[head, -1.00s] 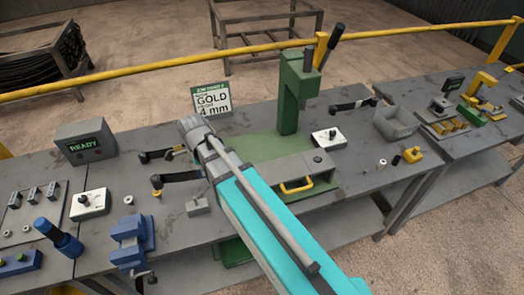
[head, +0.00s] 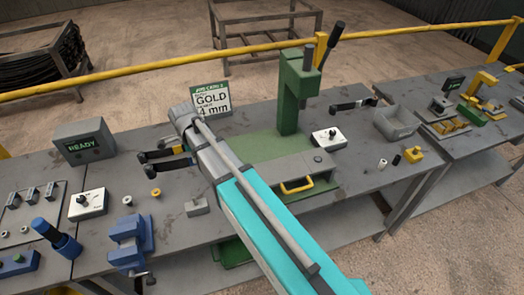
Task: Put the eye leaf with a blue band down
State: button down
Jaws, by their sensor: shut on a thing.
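My gripper (head: 187,149) is mostly hidden under the end of my arm, left of the green press. It is shut on a dark eye leaf (head: 168,166), whose free end sticks out to the left, low over the bench. A small bluish mark shows near my gripper, but I cannot tell clearly which leaf carries it. Another dark leaf (head: 155,155) lies just behind, partly covered by my arm. A further dark leaf (head: 350,105) is at the back right. Contact between the held leaf and the bench cannot be told.
The green press (head: 290,100) and a sign reading GOLD 4 mm (head: 211,100) stand behind my arm. A READY box (head: 85,143), a white dial box (head: 88,203) and a blue vise (head: 130,240) are left. A small yellow bushing (head: 155,193) and grey block (head: 198,207) stand in front.

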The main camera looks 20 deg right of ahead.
jog(key=shift+w, duration=0.1)
jog(key=shift+w+a+f+b, duration=1.2)
jog(key=shift+w+f+b, duration=0.3)
jog(key=shift+w, duration=0.3)
jog(key=shift+w+a+f+b, duration=1.2)
jog(key=shift+w+f+b, duration=0.35)
jog(key=shift+w, duration=0.3)
jog(key=shift+w+a+f+b, duration=1.2)
jog(key=shift+w+f+b, duration=0.3)
jog(key=shift+w, duration=0.3)
jog(key=shift+w+a+f+b, duration=0.2)
jog(key=shift+w+f+b, duration=0.15)
jog(key=shift+f+b, duration=1.6)
jog(key=shift+f, duration=0.05)
